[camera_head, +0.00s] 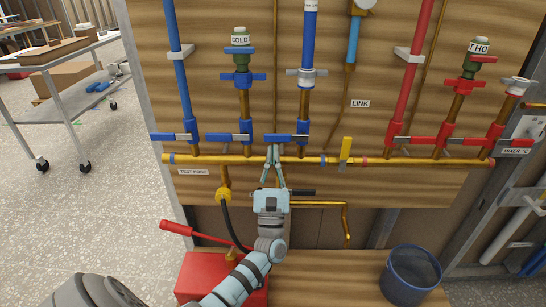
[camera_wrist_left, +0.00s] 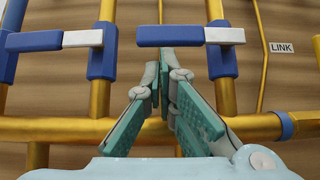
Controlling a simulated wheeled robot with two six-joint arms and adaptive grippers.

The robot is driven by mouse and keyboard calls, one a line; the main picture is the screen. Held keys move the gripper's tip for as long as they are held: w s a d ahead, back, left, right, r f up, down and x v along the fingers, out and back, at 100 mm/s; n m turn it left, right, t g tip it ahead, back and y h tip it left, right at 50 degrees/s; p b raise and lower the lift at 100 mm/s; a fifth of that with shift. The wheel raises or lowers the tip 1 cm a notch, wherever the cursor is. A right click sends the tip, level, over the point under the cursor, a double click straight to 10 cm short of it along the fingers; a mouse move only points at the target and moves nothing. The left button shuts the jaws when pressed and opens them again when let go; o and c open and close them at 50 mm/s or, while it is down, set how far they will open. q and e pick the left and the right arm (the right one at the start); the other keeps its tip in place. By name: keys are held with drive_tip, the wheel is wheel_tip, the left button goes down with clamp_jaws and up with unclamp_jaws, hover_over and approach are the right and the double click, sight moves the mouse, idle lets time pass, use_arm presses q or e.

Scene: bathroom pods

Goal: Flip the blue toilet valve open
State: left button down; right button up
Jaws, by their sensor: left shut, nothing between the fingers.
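Three blue valves with flat lever handles sit low on the pipe board: a left one (camera_head: 175,137), a middle one (camera_head: 230,138) and a right one (camera_head: 287,138). No label naming the toilet is legible. All three levers lie level, crosswise to their upright pipes. My left gripper (camera_head: 274,152) is just below the left part of the right blue lever, shut and empty. In the left wrist view, the fingertips (camera_wrist_left: 165,68) are close under that lever (camera_wrist_left: 190,36), which has a blue left end and a pale right part. Contact is unclear. My right gripper is not in view.
A brass pipe (camera_head: 210,159) runs level just behind the fingers, with a yellow lever (camera_head: 346,149) to the right. Red valves (camera_head: 445,142) are farther right. A red box (camera_head: 205,275) and blue bucket (camera_head: 411,275) stand below. A cart (camera_head: 70,80) is at the left.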

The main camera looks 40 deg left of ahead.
use_arm(q)
drive_tip(key=shift+r+m+t+h, duration=0.15)
drive_tip(key=shift+m+t+h, duration=0.15)
drive_tip(key=shift+h, duration=0.1)
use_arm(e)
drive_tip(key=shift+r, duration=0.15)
use_arm(q)
drive_tip(key=shift+s+a+r+m+h, duration=0.1)
drive_tip(key=shift+m+h, duration=0.2)
drive_tip(key=shift+m, duration=0.2)
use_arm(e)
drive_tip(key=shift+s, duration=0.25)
